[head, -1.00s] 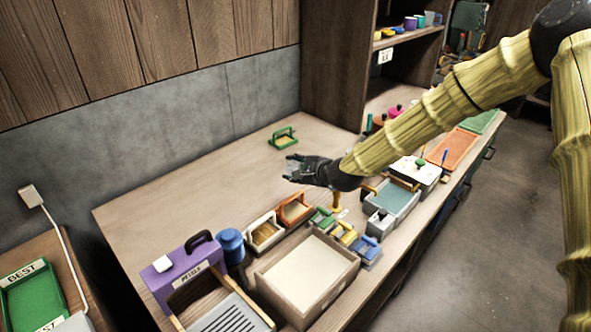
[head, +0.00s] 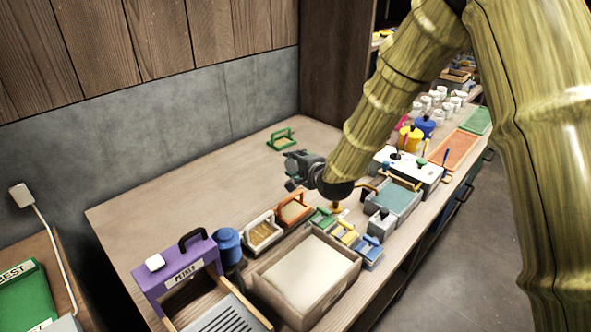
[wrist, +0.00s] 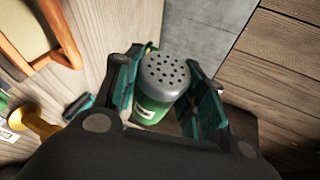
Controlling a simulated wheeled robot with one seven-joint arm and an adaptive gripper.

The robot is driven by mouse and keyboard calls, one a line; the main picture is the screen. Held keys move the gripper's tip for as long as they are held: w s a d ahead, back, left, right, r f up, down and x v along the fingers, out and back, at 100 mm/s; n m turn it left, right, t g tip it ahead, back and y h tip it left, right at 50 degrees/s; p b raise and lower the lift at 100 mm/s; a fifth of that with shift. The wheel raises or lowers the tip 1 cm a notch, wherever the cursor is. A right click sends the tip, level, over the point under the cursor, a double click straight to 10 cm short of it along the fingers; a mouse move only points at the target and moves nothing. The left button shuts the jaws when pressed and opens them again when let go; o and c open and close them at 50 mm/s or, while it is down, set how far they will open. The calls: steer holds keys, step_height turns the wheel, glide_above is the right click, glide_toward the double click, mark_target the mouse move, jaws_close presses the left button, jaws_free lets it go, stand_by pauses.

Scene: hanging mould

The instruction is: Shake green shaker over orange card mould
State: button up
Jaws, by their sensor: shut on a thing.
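The green shaker (wrist: 158,88) has a grey cap with many holes and a pale label. In the wrist view it sits between my gripper's fingers (wrist: 165,100), which are shut on its sides. In the head view my gripper (head: 293,172) is above the bench, behind the orange card mould and slightly left of my wrist; the shaker is hard to make out there. The orange card mould (head: 281,205) has an orange frame with a handle and a beige inside, and stands in the row on the bench. Its frame also shows at the top left of the wrist view (wrist: 71,48).
A white-framed mould (head: 251,240) and a blue jar (head: 229,246) stand left of the orange one. Small green, yellow and blue moulds are to its right. A wooden tray (head: 262,292) lies in front. A green frame (head: 281,139) lies behind; the bench's left back is clear.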

steer(key=f+n+t+b, duration=0.1)
steer(key=b, duration=0.2)
steer(key=shift+f+n+h+b, duration=0.3)
steer(key=shift+f+n+b, duration=0.05)
steer(key=shift+n, duration=0.05)
steer(key=shift+f+n+t+b, duration=0.2)
steer(key=shift+n+t+b, duration=0.45)
steer(key=shift+b, duration=0.4)
steer(key=shift+r, duration=0.1)
stand_by(0.7)
steer(key=shift+r+m+p, duration=0.25)
steer(key=shift+r+p, duration=0.05)
steer(key=shift+p, duration=0.4)
steer(key=shift+d+r+m+g+p, duration=0.1)
steer(key=shift+m+g+p, duration=0.4)
steer(key=shift+p, duration=0.45)
steer(key=m+g+p, duration=0.1)
steer(key=m+p, duration=0.1)
steer(key=p, duration=0.1)
steer(key=shift+r+g+y, duration=0.2)
steer(key=shift+g+y, duration=0.15)
steer(key=shift+y, duration=0.05)
steer(key=shift+m+p, duration=0.4)
steer(key=shift+m, duration=0.1)
steer(key=shift+g, duration=0.3)
